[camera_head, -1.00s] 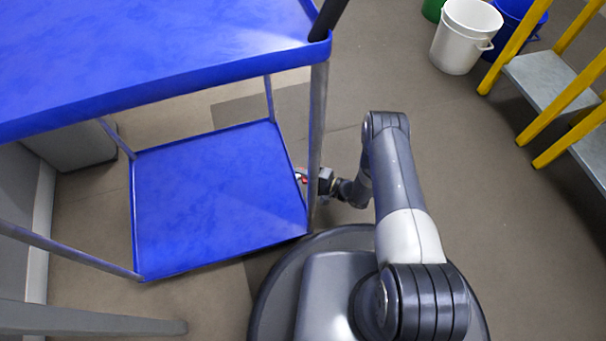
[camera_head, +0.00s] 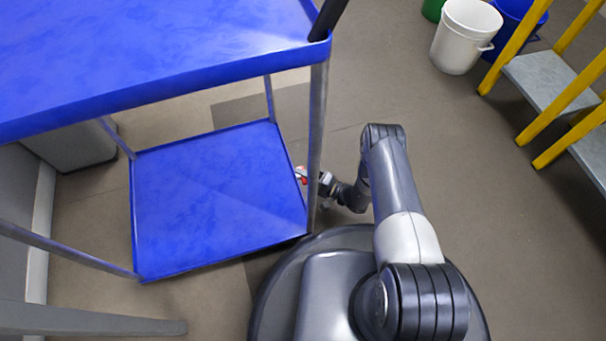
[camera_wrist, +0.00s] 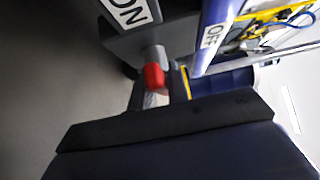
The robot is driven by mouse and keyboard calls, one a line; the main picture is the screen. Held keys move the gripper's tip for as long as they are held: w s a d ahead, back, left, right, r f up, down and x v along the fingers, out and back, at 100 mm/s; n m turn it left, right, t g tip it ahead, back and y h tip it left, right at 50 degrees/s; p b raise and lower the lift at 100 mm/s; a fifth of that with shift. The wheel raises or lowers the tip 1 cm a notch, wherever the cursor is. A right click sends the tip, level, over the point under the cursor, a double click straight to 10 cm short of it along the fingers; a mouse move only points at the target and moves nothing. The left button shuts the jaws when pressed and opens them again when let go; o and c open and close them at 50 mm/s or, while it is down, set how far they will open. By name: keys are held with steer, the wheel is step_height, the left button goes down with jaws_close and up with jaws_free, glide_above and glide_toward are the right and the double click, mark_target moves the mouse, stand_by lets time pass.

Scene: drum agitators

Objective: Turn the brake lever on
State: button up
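The brake lever (camera_wrist: 154,78) shows in the wrist view as a red tip on a light grey shaft, just beyond my gripper. A white ON label (camera_wrist: 130,12) is above it to the left, and an OFF label (camera_wrist: 212,38) is to its right. A small red part shows in the head view (camera_head: 301,174) beside the cart's near post. My gripper (camera_head: 316,184) is low, right next to that red part. A dark edge fills the lower wrist view and hides part of the lever. I cannot tell whether the fingers touch it or are open.
A blue two-shelf cart (camera_head: 160,75) stands at the left, its metal post (camera_head: 316,130) close to my gripper. A white bucket (camera_head: 463,38) and yellow-railed steps (camera_head: 545,80) are at the upper right. The floor between is clear.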

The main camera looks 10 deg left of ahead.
steer(key=o, duration=0.4)
steer(key=shift+c, duration=0.2)
steer(key=p+v, duration=0.3)
steer(key=v, duration=0.7)
steer(key=shift+s+d, duration=0.15)
steer(key=shift+d, duration=0.25)
steer(key=shift+a, duration=0.1)
steer(key=b+x, duration=0.3)
steer(key=x, duration=0.7)
steer(key=shift+a, duration=0.35)
steer(key=shift+w, duration=0.2)
steer(key=shift+d, duration=0.15)
